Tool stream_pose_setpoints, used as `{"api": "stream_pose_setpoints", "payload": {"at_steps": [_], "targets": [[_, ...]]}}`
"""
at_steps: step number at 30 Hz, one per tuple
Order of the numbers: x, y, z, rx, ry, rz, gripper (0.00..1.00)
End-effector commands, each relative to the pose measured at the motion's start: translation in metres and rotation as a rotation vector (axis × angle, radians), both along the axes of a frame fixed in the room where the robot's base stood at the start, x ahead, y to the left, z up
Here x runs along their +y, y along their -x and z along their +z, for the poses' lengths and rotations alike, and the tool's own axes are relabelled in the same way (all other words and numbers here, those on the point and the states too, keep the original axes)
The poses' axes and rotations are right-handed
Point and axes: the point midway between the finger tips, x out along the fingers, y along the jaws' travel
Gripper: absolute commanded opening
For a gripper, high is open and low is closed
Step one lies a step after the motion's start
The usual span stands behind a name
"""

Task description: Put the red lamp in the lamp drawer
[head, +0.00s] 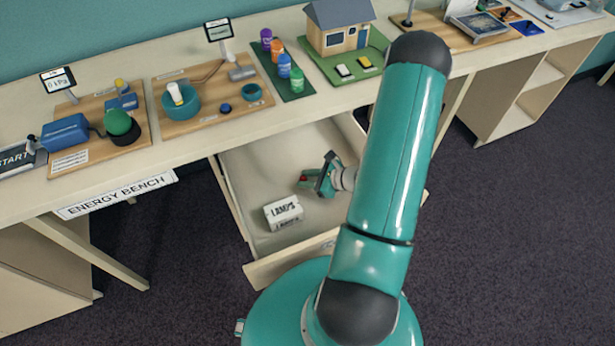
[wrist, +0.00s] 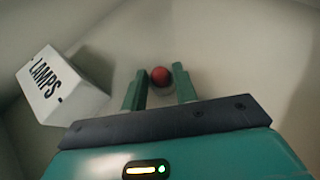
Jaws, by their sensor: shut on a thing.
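The red lamp (wrist: 161,76) is a small round red bulb between the two green fingers of my gripper (wrist: 160,88) in the wrist view. Whether the lamp touches the drawer floor, I cannot tell.
The bench top (head: 160,150) above the drawer holds a model house (head: 341,28), a green mat (head: 283,75) with small coloured bottles, and wooden boards with devices. The drawer floor around the LAMPS box looks clear. Dark carpet lies open to the right.

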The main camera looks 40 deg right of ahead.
Motion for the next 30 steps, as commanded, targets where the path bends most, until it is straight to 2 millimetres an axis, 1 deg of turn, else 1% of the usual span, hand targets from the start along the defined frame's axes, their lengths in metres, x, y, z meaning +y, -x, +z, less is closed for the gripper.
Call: {"api": "stream_pose_setpoints", "payload": {"at_steps": [2, 3, 5, 6, 14, 17, 18, 20, 23, 30], "targets": [[0.000, 0.000, -0.002, 0.001, -0.001, 0.000, 0.04], [0.000, 0.000, -0.003, 0.000, 0.000, 0.000, 0.31], [0.000, 0.000, -0.002, 0.000, 0.000, 0.000, 0.43], [0.000, -0.001, -0.002, 0.000, 0.000, 0.000, 0.50], [-0.001, -0.001, -0.002, 0.000, 0.000, 0.001, 0.51], [-0.001, -0.002, 0.001, -0.001, 0.001, 0.002, 0.51], [-0.003, 0.000, 0.002, 0.000, 0.001, 0.000, 0.51], [-0.007, 0.006, 0.005, 0.000, 0.002, -0.001, 0.51], [-0.014, 0.019, 0.014, -0.001, 0.001, -0.003, 0.51], [-0.037, 0.060, 0.039, 0.000, 0.002, -0.002, 0.51]]}}
